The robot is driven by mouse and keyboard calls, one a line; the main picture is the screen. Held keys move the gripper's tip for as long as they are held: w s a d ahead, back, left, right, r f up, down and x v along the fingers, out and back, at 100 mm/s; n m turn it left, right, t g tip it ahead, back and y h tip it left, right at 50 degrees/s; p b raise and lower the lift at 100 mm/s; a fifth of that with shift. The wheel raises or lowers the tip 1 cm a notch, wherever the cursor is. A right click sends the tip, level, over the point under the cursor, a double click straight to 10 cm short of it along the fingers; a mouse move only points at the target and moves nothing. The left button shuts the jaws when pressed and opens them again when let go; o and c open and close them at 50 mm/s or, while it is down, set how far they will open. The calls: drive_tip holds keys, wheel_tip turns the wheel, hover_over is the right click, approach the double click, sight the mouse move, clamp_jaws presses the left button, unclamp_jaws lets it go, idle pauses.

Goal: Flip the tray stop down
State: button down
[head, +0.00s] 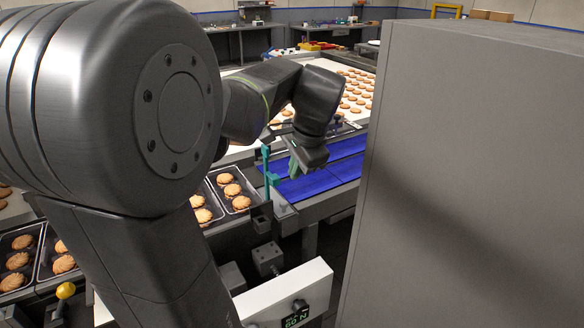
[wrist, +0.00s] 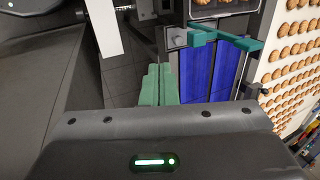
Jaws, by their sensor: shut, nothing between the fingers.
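The tray stop, a teal flap (head: 267,163), stands upright at the near left end of the blue belts in the head view. It looks raised. In the wrist view a teal bar (wrist: 238,41) crosses the blue strips, beside a grey block with a round knob (wrist: 177,38). My gripper (head: 294,168) is just right of the teal flap in the head view, low over the blue belt. In the wrist view its green fingers (wrist: 158,84) are together and hold nothing. I cannot tell whether they touch the stop.
Blue belts (head: 345,170) run under my gripper. Black trays of biscuits (head: 241,203) lie left of the stop. A white surface with rows of biscuits (head: 340,112) lies behind. A tall grey cabinet (head: 470,180) fills the right. A white panel with a green display (head: 318,290) stands in front.

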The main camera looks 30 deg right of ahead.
sight(270, 180)
drive_tip(key=w+f+p, duration=0.1)
drive_tip(key=w+f, duration=0.6)
drive_tip(key=shift+a, duration=0.25)
